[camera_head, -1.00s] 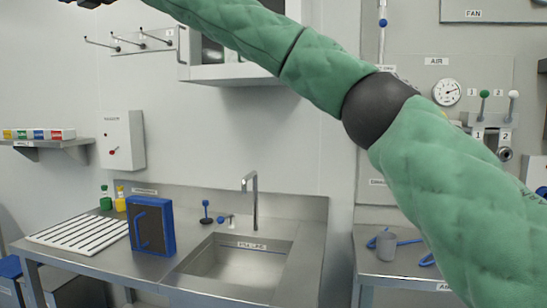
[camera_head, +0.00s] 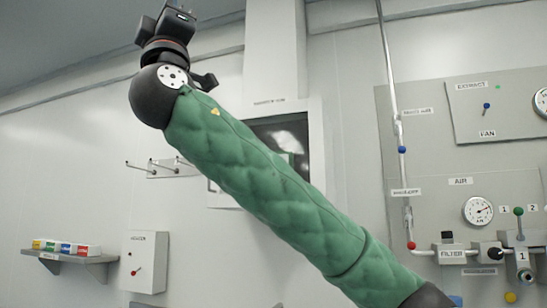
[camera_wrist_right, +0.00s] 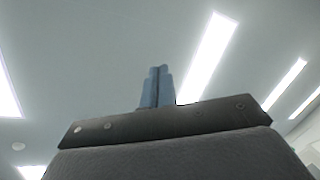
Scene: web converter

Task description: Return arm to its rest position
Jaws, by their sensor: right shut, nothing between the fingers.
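My right arm (camera_head: 260,190) in its green quilted sleeve crosses the head view from the lower right up to the upper left. Its black wrist (camera_head: 165,35) is raised near the top edge, high in front of the wall. The gripper's fingers cannot be made out in the head view. In the right wrist view my right gripper (camera_wrist_right: 157,88) points up at the ceiling. Its two bluish fingers are together, with nothing between them. My left gripper is not in view.
A wall cabinet (camera_head: 285,135) is partly hidden behind the arm. A hook rail (camera_head: 165,170), a shelf with coloured boxes (camera_head: 70,250) and a switch box (camera_head: 145,262) are on the left wall. Gauge panels (camera_head: 500,115) and pipes are at right. The ceiling (camera_wrist_right: 100,50) looks clear.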

